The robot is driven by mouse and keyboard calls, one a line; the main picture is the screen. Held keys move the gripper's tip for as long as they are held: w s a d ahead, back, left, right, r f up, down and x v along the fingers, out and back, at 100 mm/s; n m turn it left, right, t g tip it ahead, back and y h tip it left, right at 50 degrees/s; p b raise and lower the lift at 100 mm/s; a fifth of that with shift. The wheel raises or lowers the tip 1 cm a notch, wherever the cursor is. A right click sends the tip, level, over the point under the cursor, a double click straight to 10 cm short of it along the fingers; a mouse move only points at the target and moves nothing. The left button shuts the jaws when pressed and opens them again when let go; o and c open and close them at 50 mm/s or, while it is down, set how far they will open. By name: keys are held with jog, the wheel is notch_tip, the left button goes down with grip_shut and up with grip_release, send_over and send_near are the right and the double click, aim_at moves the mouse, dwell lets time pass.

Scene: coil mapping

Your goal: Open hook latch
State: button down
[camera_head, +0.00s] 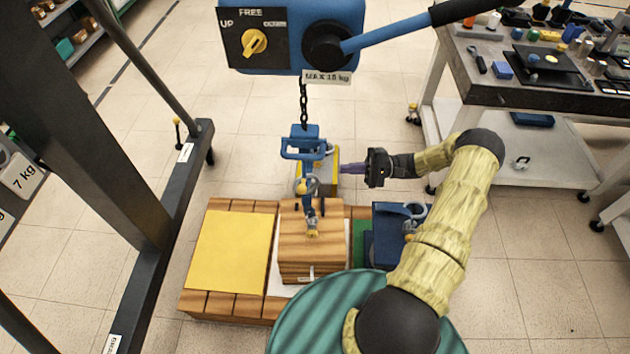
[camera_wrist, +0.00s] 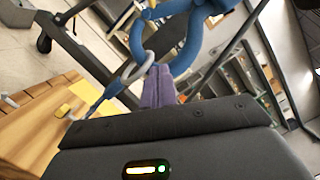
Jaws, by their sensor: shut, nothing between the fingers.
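A blue hook block (camera_head: 304,132) hangs from a chain below the hoist. Its lower part, with a grey ring, a yellow spot and a blue link, hangs above a wooden box (camera_head: 311,250). My gripper (camera_head: 346,168) is just right of the hook, its purple fingers pointing left. In the wrist view the closed fingers (camera_wrist: 158,88) stand beside the thick blue hook (camera_wrist: 187,50) and a grey-and-blue link (camera_wrist: 135,68). They hold nothing. I cannot tell whether they touch the hook. The latch itself is too small to tell apart.
The blue hoist body (camera_head: 290,35) with a yellow knob and a lever is above. A pallet with a yellow panel (camera_head: 232,248) lies left of the box. A blue block (camera_head: 388,240) stands to its right. A cluttered workbench (camera_head: 510,85) is at upper right.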

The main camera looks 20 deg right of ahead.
aim_at(314, 176)
jog(key=shift+w+a+r, duration=0.1)
jog(key=shift+a, duration=0.1)
jog(key=a+p, duration=0.1)
jog(key=a, duration=0.2)
jog(key=a+r+p, duration=0.1)
jog(key=a, duration=0.2)
jog(key=w+a+p, duration=0.1)
jog(key=a, duration=0.3)
jog(key=shift+r, duration=0.2)
jog(key=s, duration=0.1)
jog(key=s+r+p, duration=0.1)
jog(key=s+p, duration=0.1)
jog(key=shift+s+a+r, duration=0.15)
jog(key=shift+a+r, duration=0.1)
jog(key=shift+a, duration=0.1)
